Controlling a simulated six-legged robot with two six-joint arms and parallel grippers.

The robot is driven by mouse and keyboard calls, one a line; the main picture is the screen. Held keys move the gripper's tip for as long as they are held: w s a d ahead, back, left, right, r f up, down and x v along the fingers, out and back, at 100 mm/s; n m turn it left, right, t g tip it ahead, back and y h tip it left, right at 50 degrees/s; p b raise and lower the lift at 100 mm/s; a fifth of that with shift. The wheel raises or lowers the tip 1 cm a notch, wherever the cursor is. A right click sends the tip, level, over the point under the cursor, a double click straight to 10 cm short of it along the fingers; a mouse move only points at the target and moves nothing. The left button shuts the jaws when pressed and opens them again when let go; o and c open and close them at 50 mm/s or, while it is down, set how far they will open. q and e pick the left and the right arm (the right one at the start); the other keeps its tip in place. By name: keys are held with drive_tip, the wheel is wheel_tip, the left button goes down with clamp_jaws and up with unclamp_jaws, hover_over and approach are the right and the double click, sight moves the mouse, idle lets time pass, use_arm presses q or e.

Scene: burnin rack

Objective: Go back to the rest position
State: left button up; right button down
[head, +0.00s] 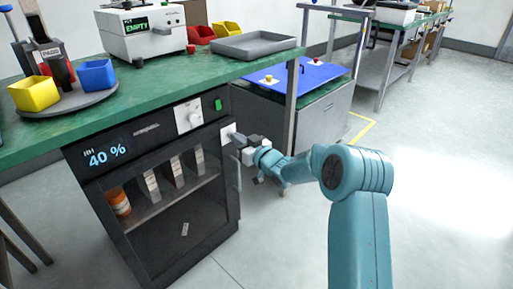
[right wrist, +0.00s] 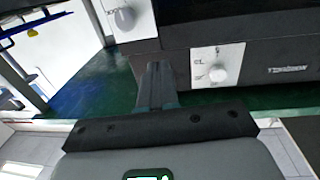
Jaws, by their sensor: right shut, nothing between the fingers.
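My right arm reaches in from the lower right of the head view. Its right gripper (head: 240,143) is shut and empty, close to the upper right corner of a black dry cabinet (head: 104,222). The fingers are beside a white latch plate (head: 227,133) on the cabinet front; I cannot tell whether they touch it. In the right wrist view the closed fingers (right wrist: 157,85) point at the dark cabinet front, between two white plates with round knobs. The cabinet's glass door looks shut. My left gripper is not in view.
A green bench top (head: 150,88) lies above the cabinet, with a white instrument (head: 140,35), a grey tray (head: 253,46) and yellow and blue bins. A blue-topped low unit (head: 305,76) stands behind the gripper. The floor at right is clear.

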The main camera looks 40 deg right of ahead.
drive_tip(key=s+p, duration=0.1)
drive_tip(key=s, duration=0.6)
drive_tip(key=w+a+f+n+y, duration=0.1)
drive_tip(key=w+a+f+y, duration=0.25)
drive_tip(key=a, duration=0.65)
drive_tip(key=s+a+f+m+g+y, duration=0.1)
drive_tip(key=a+f+g, duration=0.2)
drive_tip(key=a+f, duration=0.45)
drive_tip(key=s+a+f+g+y, duration=0.1)
drive_tip(key=s+a+f+g, duration=0.1)
drive_tip(key=a+f, duration=0.55)
drive_tip(key=s+a+f+g, duration=0.6)
drive_tip(key=s+a+f, duration=0.35)
drive_tip(key=s, duration=0.25)
drive_tip(key=s+a+f+m+g, duration=0.1)
drive_tip(key=s+f+g, duration=0.15)
drive_tip(key=s, duration=0.55)
drive_tip(key=s+a+f+m+g, duration=0.1)
drive_tip(key=s+f+g, duration=0.1)
drive_tip(key=s+g, duration=0.35)
wheel_tip(320, 180, up, 30)
drive_tip(key=s+t+p, duration=0.1)
drive_tip(key=p, duration=3)
drive_tip(key=shift+s+r+n, duration=0.2)
drive_tip(key=shift+s+n, duration=0.2)
drive_tip(key=shift+a, duration=0.1)
